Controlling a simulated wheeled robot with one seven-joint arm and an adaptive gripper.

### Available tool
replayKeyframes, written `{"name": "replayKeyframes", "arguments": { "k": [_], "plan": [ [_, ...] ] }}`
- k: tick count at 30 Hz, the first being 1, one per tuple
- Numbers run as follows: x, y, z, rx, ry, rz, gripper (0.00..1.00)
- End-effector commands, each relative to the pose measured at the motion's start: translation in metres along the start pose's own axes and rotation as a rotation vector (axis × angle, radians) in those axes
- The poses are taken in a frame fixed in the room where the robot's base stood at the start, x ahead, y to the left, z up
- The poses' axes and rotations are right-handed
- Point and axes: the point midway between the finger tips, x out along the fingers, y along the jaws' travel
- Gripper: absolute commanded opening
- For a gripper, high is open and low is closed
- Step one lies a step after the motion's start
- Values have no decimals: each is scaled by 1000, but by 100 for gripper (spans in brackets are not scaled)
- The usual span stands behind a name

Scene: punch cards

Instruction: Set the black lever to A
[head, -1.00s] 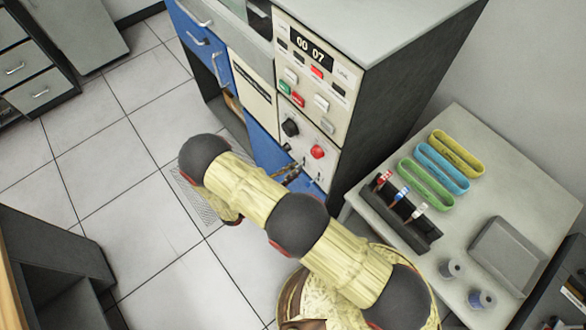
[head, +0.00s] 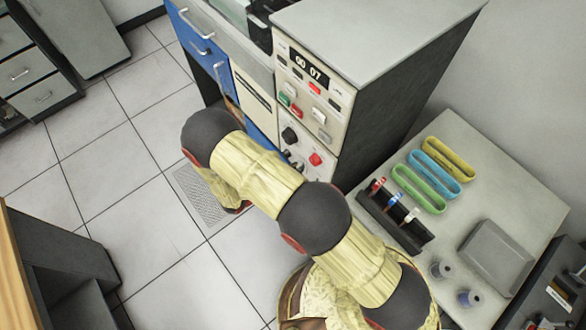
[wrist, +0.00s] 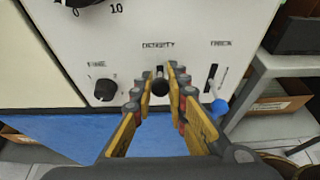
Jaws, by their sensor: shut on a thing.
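The black lever (wrist: 160,87), with a round black knob, sits in the slot under the label that seems to read DENSITY on the pale panel, in the wrist view. My gripper (wrist: 160,78) is around it, with one finger on each side, shut on the lever. The end marks of its slot are hidden by the fingers, and I see no letter A. In the head view my arm (head: 255,180) hides most of the gripper and the lever.
A lever with a blue knob (wrist: 219,107) stands close to my right finger. A small black dial (wrist: 105,90) is to the left. In the head view, a side table (head: 459,231) with trays and a rack stands right of the machine (head: 335,125).

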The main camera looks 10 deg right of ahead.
Motion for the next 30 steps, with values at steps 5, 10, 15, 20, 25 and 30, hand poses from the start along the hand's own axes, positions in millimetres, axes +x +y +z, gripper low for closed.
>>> {"name": "replayKeyframes", "arguments": {
  "k": [5,10,15,20,25,30],
  "plan": [
    [1,0,9,2,-5,0,0],
    [1,1,10,3,-7,0,0],
    [1,1,10,3,-8,0,16],
    [1,1,10,2,-7,0,25],
    [1,0,9,2,-6,0,33],
    [1,0,9,2,-5,0,33]
  ]
}}
